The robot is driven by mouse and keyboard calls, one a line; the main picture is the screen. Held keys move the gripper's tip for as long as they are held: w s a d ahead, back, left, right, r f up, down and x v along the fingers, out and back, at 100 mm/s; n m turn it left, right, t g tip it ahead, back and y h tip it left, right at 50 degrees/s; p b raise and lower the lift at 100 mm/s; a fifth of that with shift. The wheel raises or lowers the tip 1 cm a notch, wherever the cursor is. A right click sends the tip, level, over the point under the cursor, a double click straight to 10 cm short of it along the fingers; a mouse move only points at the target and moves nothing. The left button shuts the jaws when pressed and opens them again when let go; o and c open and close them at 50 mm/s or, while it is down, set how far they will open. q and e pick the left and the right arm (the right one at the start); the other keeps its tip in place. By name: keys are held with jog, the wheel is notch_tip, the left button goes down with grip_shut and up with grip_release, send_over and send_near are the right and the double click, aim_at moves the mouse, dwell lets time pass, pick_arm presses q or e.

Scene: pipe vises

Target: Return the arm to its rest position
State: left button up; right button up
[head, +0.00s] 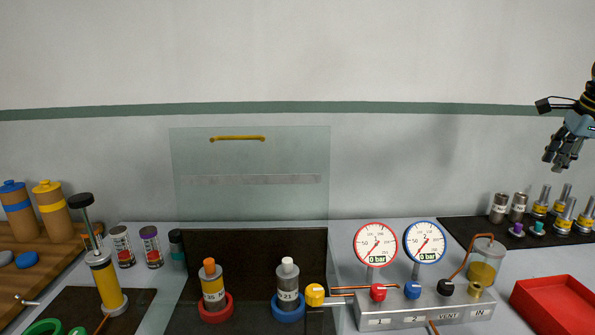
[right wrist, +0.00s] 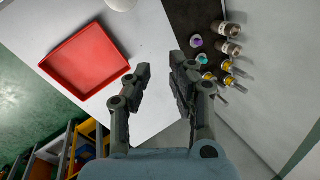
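My right gripper (head: 562,158) hangs in the air at the upper right of the head view, in front of the wall and above the dark mat with the fittings. In the right wrist view the right gripper (right wrist: 160,85) has its two fingers apart with nothing between them, high over the white table (right wrist: 140,45). Its fingers touch nothing. My left gripper and left arm do not show in either view.
A red tray (head: 553,304) lies at the right. A gauge manifold (head: 425,310), a clear shield (head: 250,160), two cylinders in red (head: 215,308) and blue rings (head: 287,309), and a yellow hand pump (head: 105,285) stand on the table. The air around the right gripper is free.

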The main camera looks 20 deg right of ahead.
jog(key=s+d+f+n+g+h, duration=0.25)
jog(key=s+d+f+n, duration=0.35)
jog(key=s+f, duration=0.3)
jog(key=s+d+f+n+g+h, duration=0.1)
jog(key=s+d+f+n+h, duration=0.4)
jog(key=s+f, duration=0.45)
jog(key=s+d+f+n+t, duration=0.1)
jog(key=s+f+n, duration=0.3)
jog(key=s+n, duration=0.55)
jog(key=s+d+f+n+t, duration=0.1)
jog(key=s+d+f+n, duration=0.1)
jog(key=s+f+n, duration=0.55)
jog(key=s+a+f+y, duration=0.2)
jog(key=s+a+f, duration=0.2)
jog(key=a+f, duration=0.7)
jog(key=s+a+f+y, duration=0.25)
jog(key=a+f, duration=0.55)
jog(key=a, duration=0.7)
jog(key=s+a+f+m+y, duration=0.1)
jog(key=a+f, duration=0.2)
jog(key=a, duration=0.9)
jog(key=s+a+f+g+y, duration=0.15)
jog(key=a+f, duration=0.25)
jog(key=a, duration=0.7)
jog(key=s+a+f+m+y, duration=0.1)
jog(key=s+a+f, duration=0.15)
jog(key=a, duration=0.95)
notch_tip(320, 180, down, 19)
jog(key=b, duration=1.8)
jog(key=shift+d, duration=0.45)
